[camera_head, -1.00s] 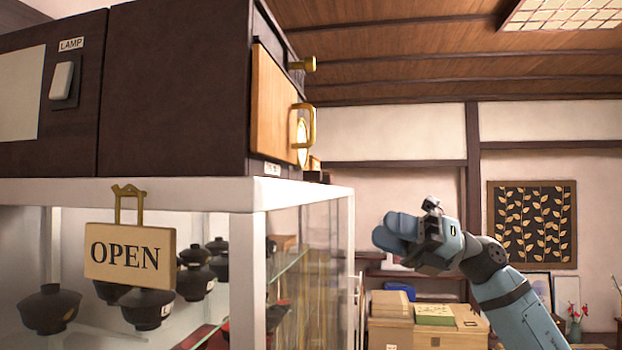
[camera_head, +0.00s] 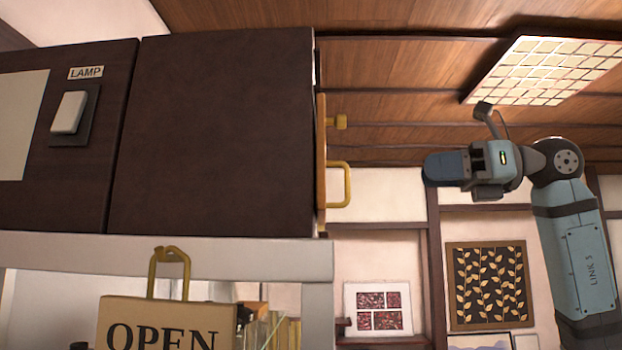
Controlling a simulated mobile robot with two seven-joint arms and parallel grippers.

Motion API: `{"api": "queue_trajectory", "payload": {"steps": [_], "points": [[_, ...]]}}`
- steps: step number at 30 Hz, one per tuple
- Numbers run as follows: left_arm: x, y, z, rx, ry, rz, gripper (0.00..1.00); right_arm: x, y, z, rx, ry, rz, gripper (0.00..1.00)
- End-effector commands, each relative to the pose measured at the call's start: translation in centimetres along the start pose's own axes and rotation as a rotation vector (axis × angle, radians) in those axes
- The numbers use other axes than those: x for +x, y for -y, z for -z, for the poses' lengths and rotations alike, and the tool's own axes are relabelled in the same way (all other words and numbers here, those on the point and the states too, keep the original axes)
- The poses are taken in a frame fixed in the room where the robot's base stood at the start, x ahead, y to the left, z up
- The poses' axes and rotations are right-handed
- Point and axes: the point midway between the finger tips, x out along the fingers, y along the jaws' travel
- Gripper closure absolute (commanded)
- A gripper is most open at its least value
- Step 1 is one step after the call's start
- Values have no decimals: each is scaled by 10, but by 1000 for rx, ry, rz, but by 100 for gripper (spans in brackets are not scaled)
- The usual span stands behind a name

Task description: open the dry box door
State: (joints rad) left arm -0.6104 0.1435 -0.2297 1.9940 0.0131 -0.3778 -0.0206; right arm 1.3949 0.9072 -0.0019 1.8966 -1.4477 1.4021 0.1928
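The dry box (camera_head: 215,135) is a dark brown box on top of a white-framed display case. Its light wooden door (camera_head: 321,190) is on the box's right side, seen almost edge-on, and looks shut against it. My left gripper is out of view.
The white display case top (camera_head: 130,250) runs under the box, with a hanging OPEN sign (camera_head: 170,325) in front. A lamp switch (camera_head: 70,112) is on the dark panel at left. A ceiling light (camera_head: 550,70) is above my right arm. Open air lies between handle and gripper.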

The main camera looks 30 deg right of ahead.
Motion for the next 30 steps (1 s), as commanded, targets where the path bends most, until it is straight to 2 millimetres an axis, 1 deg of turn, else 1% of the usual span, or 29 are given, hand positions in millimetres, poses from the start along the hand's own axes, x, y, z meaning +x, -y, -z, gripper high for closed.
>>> {"api": "queue_trajectory", "payload": {"steps": [4,8,14,18,21,25,30], "points": [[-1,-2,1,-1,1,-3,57,2,0,-1,-2,0,2,65],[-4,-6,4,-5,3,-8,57,17,0,-2,-2,-1,0,65],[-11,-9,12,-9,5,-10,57,58,-1,-4,-1,-1,-3,65],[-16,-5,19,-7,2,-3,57,88,-1,-3,0,-1,-2,65],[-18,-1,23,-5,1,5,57,106,-1,-4,0,1,-1,65],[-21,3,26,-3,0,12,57,124,0,-2,0,0,0,65],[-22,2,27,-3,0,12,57,136,0,-1,0,0,2,65]]}}
